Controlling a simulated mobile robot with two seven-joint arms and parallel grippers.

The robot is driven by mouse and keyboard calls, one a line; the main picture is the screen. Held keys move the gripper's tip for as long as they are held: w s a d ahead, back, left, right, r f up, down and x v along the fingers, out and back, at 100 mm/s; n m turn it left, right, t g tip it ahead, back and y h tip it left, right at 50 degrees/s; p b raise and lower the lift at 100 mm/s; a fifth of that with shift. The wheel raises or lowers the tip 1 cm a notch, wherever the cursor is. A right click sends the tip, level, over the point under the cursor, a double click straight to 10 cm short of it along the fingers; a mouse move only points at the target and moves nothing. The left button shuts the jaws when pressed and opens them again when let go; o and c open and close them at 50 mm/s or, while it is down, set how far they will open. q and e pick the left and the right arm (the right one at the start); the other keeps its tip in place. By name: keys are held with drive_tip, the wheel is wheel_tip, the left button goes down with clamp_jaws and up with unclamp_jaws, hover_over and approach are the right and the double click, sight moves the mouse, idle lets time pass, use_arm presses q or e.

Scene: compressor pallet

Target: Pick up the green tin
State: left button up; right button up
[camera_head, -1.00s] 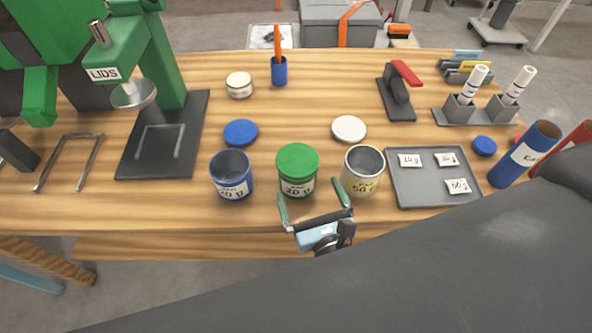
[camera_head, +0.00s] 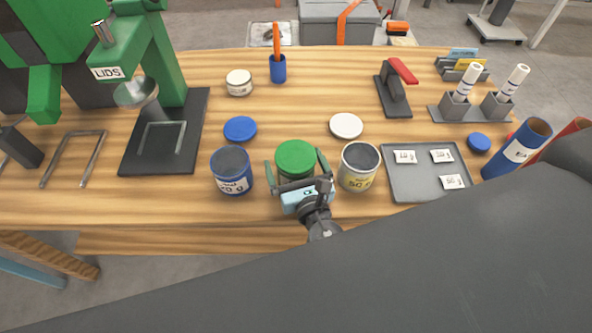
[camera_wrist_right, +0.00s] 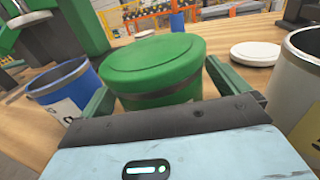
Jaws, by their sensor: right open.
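The green tin (camera_head: 295,158) stands upright on the wooden table with its green lid on, between a blue tin and a white tin. My right gripper (camera_head: 296,172) is open, with one finger on each side of the green tin; its body hides the tin's lower front and label. In the right wrist view the green tin (camera_wrist_right: 155,70) sits between the two green fingers. I cannot tell whether the fingers touch it. My left gripper does not show clearly; a dark shape at the left edge may be part of the scene.
The open blue tin (camera_head: 231,172) stands close on the left and the open white tin (camera_head: 358,167) close on the right. A blue lid (camera_head: 240,129) and a white lid (camera_head: 346,125) lie behind. A grey tray (camera_head: 405,188) with labelled packets is at right. A lid press (camera_head: 165,60) stands at left.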

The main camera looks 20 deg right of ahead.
sight(295, 154)
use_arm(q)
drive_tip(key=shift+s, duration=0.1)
use_arm(e)
drive_tip(key=shift+c, duration=0.3)
drive_tip(key=c, duration=2)
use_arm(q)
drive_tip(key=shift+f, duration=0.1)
use_arm(e)
drive_tip(key=shift+r, duration=0.15)
drive_tip(key=shift+r+p, duration=1.1)
drive_tip(key=shift+r, duration=0.9)
use_arm(q)
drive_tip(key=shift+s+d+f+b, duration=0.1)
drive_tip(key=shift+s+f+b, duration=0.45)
drive_tip(key=shift+b, duration=1.05)
use_arm(e)
drive_tip(key=shift+s+d+r, duration=0.1)
drive_tip(key=shift+s+d, duration=0.8)
drive_tip(key=shift+s, duration=1.65)
drive_tip(key=shift+s+d+r, duration=0.15)
drive_tip(key=shift+s+d, duration=0.8)
drive_tip(key=shift+s, duration=1.55)
drive_tip(key=shift+s+d+r, duration=0.1)
drive_tip(key=shift+s+d, duration=0.8)
drive_tip(key=shift+s, duration=1.65)
